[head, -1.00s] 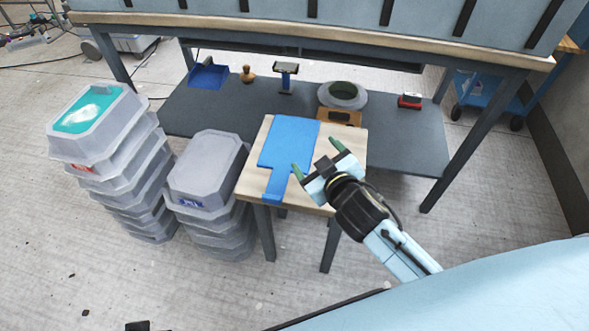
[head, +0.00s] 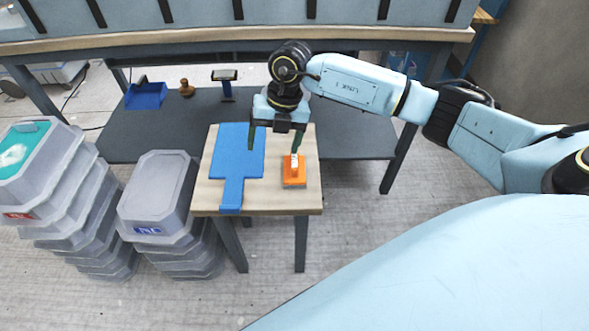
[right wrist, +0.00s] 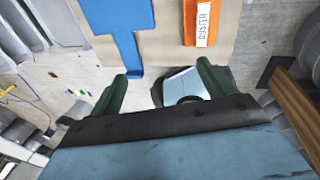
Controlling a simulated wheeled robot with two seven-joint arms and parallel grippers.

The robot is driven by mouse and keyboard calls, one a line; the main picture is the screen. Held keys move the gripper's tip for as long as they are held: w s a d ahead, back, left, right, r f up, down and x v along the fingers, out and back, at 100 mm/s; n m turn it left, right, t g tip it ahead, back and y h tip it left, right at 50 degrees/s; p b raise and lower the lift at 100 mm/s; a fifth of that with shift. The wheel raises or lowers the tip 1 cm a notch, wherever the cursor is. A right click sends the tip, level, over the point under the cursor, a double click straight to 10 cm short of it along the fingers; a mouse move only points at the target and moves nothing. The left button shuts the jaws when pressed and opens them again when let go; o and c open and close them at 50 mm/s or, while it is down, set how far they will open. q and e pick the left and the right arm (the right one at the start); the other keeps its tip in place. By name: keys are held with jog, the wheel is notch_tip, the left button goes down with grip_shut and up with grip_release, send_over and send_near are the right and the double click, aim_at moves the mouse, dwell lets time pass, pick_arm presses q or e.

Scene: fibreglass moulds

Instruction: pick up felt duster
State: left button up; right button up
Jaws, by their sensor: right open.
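The felt duster (head: 294,174) is an orange block with a grey underside and a white label. It lies on the right part of the small wooden table (head: 263,202). In the right wrist view the duster (right wrist: 190,20) shows at the top, its label reading DUSTER. My right gripper (head: 274,142) is open and empty over the table, on the far side of the duster. One finger overlaps the duster's far end in the head view; I cannot tell the height between them. In the right wrist view the open fingers (right wrist: 162,70) appear below the duster. My left gripper is not in view.
A blue paddle-shaped sheet (head: 237,160) lies left of the duster. Stacked grey moulds (head: 158,190) stand left of the table. Behind, a low shelf (head: 150,130) under a bench holds a blue dustpan (head: 146,96), a wooden knob (head: 187,88) and a scraper-like tool (head: 226,84).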

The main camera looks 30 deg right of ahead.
aim_at(295, 159)
jog(key=d+h, duration=0.1)
jog(key=d, duration=0.1)
jog(key=d+h, duration=0.1)
jog(key=d, duration=0.1)
jog(key=d+m, duration=0.1)
jog(key=d, duration=0.1)
jog(key=shift+w+r+h, duration=0.2)
jog(key=shift+r+h, duration=0.05)
jog(key=shift+h, duration=0.15)
notch_tip(295, 159, down, 7)
jog(key=shift+a+r+b, duration=0.1)
jog(key=shift+r+b, duration=0.1)
jog(key=shift+b, duration=1)
jog(key=shift+s+a+f+b, duration=0.15)
jog(key=shift+f+b, duration=0.5)
jog(key=shift+f, duration=0.8)
jog(key=shift+s+a+f+b, duration=0.15)
jog(key=shift+f+b, duration=0.45)
jog(key=shift+f, duration=1)
jog(key=c, duration=1.1)
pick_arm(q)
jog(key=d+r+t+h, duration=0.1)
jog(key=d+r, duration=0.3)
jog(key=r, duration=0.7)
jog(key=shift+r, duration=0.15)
pick_arm(e)
jog(key=shift+r, duration=0.1)
